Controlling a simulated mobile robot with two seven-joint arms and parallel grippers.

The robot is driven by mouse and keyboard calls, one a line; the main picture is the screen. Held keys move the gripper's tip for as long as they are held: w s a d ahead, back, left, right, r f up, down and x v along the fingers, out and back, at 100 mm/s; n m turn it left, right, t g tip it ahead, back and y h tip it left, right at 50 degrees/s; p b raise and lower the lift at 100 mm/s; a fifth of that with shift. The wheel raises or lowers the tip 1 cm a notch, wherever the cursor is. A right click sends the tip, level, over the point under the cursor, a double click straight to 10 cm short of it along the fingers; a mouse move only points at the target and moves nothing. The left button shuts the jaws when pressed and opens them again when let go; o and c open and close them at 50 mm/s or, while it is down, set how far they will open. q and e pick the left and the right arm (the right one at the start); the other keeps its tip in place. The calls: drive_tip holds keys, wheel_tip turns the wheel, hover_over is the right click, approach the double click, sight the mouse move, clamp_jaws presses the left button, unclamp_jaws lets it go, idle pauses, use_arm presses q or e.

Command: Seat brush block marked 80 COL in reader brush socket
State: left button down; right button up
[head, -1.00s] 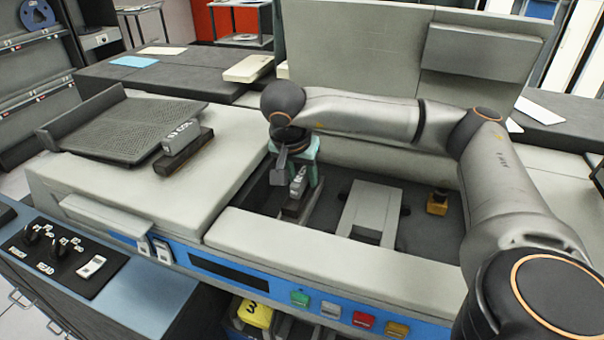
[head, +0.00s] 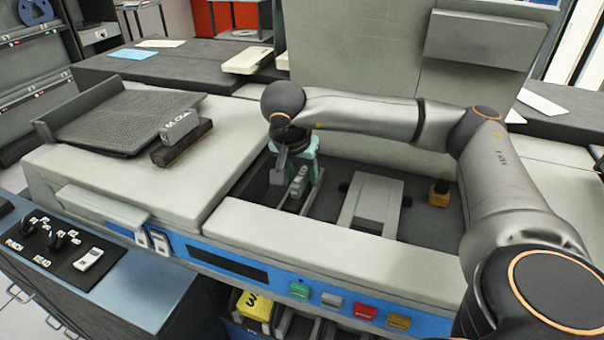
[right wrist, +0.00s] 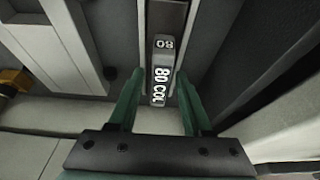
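The grey brush block (right wrist: 162,75) with white 80 COL lettering lies between the fingers of my right gripper (right wrist: 160,75) in the right wrist view. A gap shows between the block and each finger, so the gripper is open around it. In the head view the same block (head: 299,182) is low in the machine's recess, below my right gripper (head: 305,178). A dark narrow channel, apparently the socket (right wrist: 163,15), surrounds the block. I cannot tell whether the block is fully down. My left gripper is out of view.
Another grey lettered block (head: 180,124) sits on a dark base on the left deck, beside a perforated tray (head: 115,118). A light grey plate (head: 372,205) and a yellow-orange block (head: 439,193) are in the recess right of the gripper. The front ledge (head: 330,247) borders the recess.

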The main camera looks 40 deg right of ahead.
drive_tip(key=o, duration=0.4)
drive_tip(key=p+v, duration=0.3)
drive_tip(key=v, duration=0.9)
drive_tip(key=shift+r, duration=0.25)
drive_tip(key=shift+s+a, duration=0.1)
